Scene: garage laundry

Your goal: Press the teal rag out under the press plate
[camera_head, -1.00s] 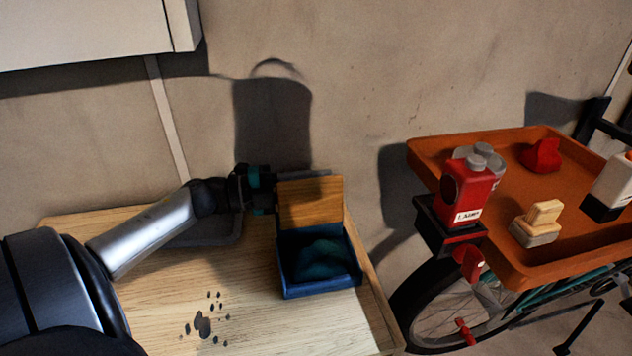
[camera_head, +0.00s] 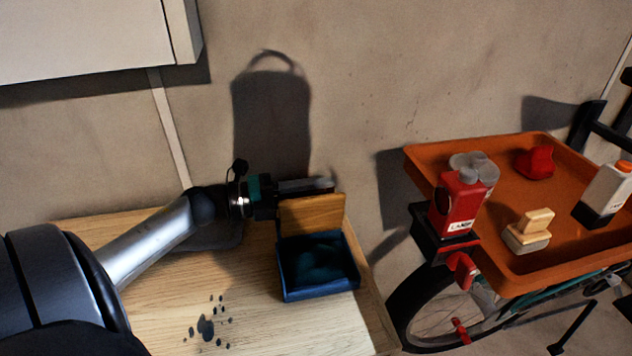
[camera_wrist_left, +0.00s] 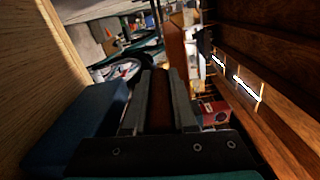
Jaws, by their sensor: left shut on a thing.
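The teal rag (camera_head: 322,260) lies inside the blue box (camera_head: 320,293) on the wooden table, dark and in shadow. The wooden press plate (camera_head: 312,214) stands tilted at the back of the box, above the rag and not flat on it. My left gripper (camera_head: 312,186) is at the plate's top edge, its fingers pointing right. In the left wrist view the fingers are shut on a brown wooden piece (camera_wrist_left: 160,102), which appears to be the plate's edge; the box's blue side (camera_wrist_left: 78,130) shows at left. My right gripper is not in view.
Dark spots (camera_head: 206,327) mark the tabletop (camera_head: 250,320) in front of the box. At right, an orange tray (camera_head: 490,206) on a bicycle holds a red can (camera_head: 460,205), a brush (camera_head: 528,232), a red object (camera_head: 535,162) and a white bottle (camera_head: 606,190).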

